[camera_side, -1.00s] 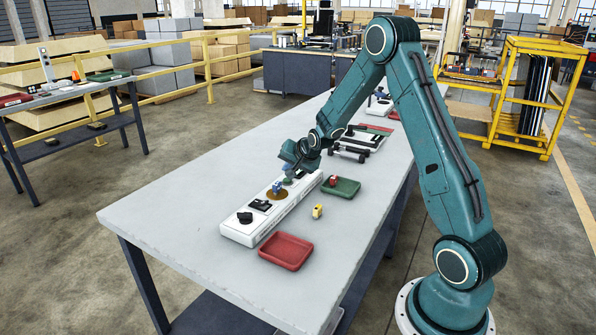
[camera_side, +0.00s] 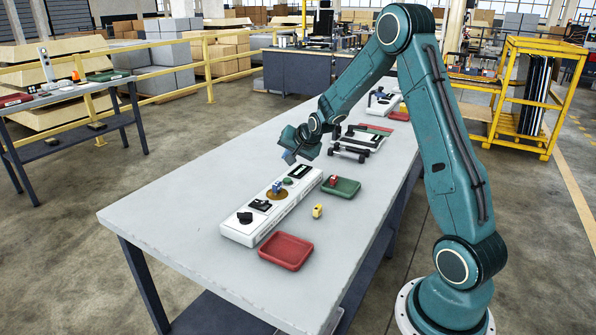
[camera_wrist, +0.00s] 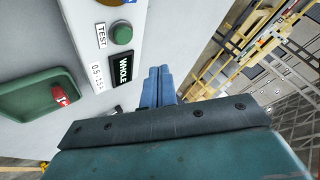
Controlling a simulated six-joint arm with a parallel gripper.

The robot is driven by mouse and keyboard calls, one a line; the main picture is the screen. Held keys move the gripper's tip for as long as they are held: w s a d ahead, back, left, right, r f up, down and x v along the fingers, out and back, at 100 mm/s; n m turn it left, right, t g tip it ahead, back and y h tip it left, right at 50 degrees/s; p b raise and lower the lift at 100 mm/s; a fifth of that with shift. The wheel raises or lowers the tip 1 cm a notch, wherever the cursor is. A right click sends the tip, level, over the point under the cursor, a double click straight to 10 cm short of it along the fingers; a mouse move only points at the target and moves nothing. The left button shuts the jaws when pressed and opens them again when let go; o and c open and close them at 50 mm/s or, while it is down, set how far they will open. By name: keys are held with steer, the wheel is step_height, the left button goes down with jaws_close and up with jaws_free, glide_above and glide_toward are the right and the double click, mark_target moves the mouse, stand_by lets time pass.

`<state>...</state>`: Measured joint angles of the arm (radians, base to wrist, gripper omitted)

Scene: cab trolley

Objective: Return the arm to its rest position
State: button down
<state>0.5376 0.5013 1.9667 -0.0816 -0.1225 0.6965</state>
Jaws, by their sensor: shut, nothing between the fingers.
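My gripper (camera_side: 289,157) is shut and empty, held in the air above the far end of the white control panel (camera_side: 240,231). In the wrist view its two blue fingers (camera_wrist: 158,87) are pressed together. The wrist view also shows the panel's green button (camera_wrist: 122,34) beside a TEST label, and a black display (camera_wrist: 122,69) reading WHOLE. The fingers are apart from the panel. My arm is bent, with its elbow high above the table.
The grey table (camera_side: 160,215) carries a red tray (camera_side: 286,251), a green tray (camera_side: 348,188) holding a small red piece (camera_side: 333,181), and a yellow piece (camera_side: 317,211). More devices (camera_side: 350,153) stand farther back. The table's left side is clear.

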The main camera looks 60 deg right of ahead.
steer(key=shift+a, duration=0.1)
steer(key=s+a+r+n+g+y, duration=0.1)
steer(key=s+a+r+n, duration=0.3)
steer(key=s+a+r, duration=0.4)
steer(key=s+a+r+n+y, duration=0.1)
steer(key=s+a+r+n, duration=0.3)
steer(key=a, duration=0.5)
steer(key=s+a+r+n+g+y, duration=0.1)
steer(key=s+a+n, duration=0.2)
steer(key=s, duration=0.6)
steer(key=s+a+r+n, duration=0.1)
steer(key=s+a+n, duration=0.1)
steer(key=s+a, duration=0.4)
steer(key=s, duration=0.4)
steer(key=shift+s+a+n+g+y, duration=0.3)
steer(key=shift+a+n+g+y, duration=0.1)
